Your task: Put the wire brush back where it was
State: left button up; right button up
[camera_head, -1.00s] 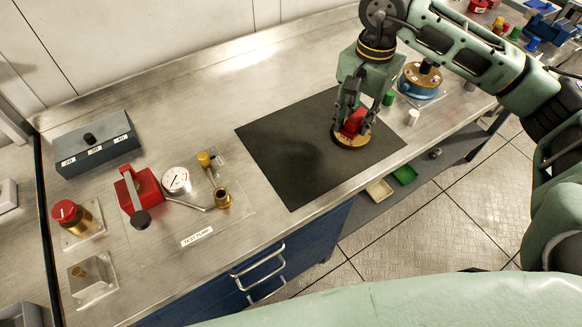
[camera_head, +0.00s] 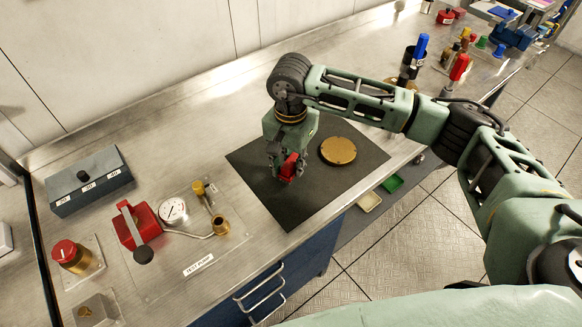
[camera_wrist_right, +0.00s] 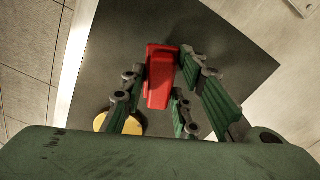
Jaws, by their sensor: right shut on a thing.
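The wire brush shows as a red block (camera_head: 290,167), held low by my right gripper (camera_head: 285,171) over the left part of the black mat (camera_head: 308,202). In the right wrist view the red block (camera_wrist_right: 161,78) sits between the green fingers of my right gripper (camera_wrist_right: 162,92), which are shut on it. Its bristles are hidden, and I cannot tell whether it touches the mat. A round brass disc (camera_head: 338,151) lies on the mat to the right of the gripper. My left gripper is not in view.
Left on the steel bench are a red test pump (camera_head: 136,224), a gauge (camera_head: 173,211) and a grey box (camera_head: 90,181). Tools with blue (camera_head: 421,47) and red (camera_head: 459,68) handles stand at the back right. The mat's front part is clear.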

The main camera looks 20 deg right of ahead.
aim_at(291, 172)
notch_tip(291, 172, down, 3)
jog(key=shift+s+f+p, duration=0.1)
jog(key=shift+f+p, duration=0.05)
jog(key=shift+p, duration=0.6)
jog(key=shift+f, duration=0.1)
jog(key=shift+f+b, duration=0.15)
jog(key=shift+b, duration=0.15)
jog(key=o, duration=1.1)
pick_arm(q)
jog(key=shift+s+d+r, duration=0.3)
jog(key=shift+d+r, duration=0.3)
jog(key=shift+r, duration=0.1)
